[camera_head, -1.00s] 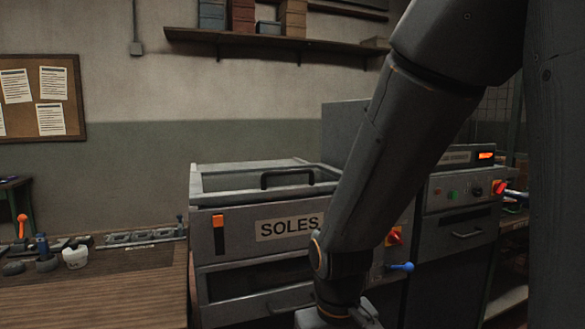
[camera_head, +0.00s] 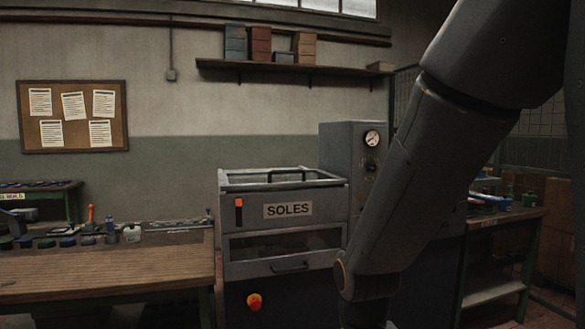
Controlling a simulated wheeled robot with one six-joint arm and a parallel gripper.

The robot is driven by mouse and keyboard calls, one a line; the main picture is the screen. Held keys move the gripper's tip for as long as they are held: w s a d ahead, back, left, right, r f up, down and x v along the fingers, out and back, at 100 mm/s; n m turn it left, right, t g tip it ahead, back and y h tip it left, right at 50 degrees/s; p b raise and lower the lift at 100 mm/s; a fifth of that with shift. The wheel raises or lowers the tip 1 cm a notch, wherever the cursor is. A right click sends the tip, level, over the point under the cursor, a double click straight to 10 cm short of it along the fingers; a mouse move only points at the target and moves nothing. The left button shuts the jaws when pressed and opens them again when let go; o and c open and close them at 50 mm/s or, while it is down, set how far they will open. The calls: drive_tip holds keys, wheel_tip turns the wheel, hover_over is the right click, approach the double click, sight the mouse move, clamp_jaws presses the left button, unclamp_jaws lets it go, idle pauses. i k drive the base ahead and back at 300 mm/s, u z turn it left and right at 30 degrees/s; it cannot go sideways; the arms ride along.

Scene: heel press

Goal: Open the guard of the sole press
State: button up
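The sole press (camera_head: 335,210) is a grey machine with a "SOLES" label (camera_head: 288,210) on its front. On its top is a framed guard (camera_head: 240,185) with a dark bar handle (camera_head: 291,175); the guard looks lowered. An orange-marked slot (camera_head: 239,211) is left of the label. My arm crosses the right of the view in front of the press's right side. My gripper is below the picture's edge and out of sight.
A wooden workbench (camera_head: 110,268) with small tools and pots stands left of the press. A side table (camera_head: 500,218) with items stands at the right, cartons behind it. A wall shelf (camera_head: 290,68) holds boxes above. Floor in front is mostly out of view.

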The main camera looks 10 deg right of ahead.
sight(243, 181)
drive_tip(key=u, duration=0.75)
drive_tip(key=i, duration=0.85)
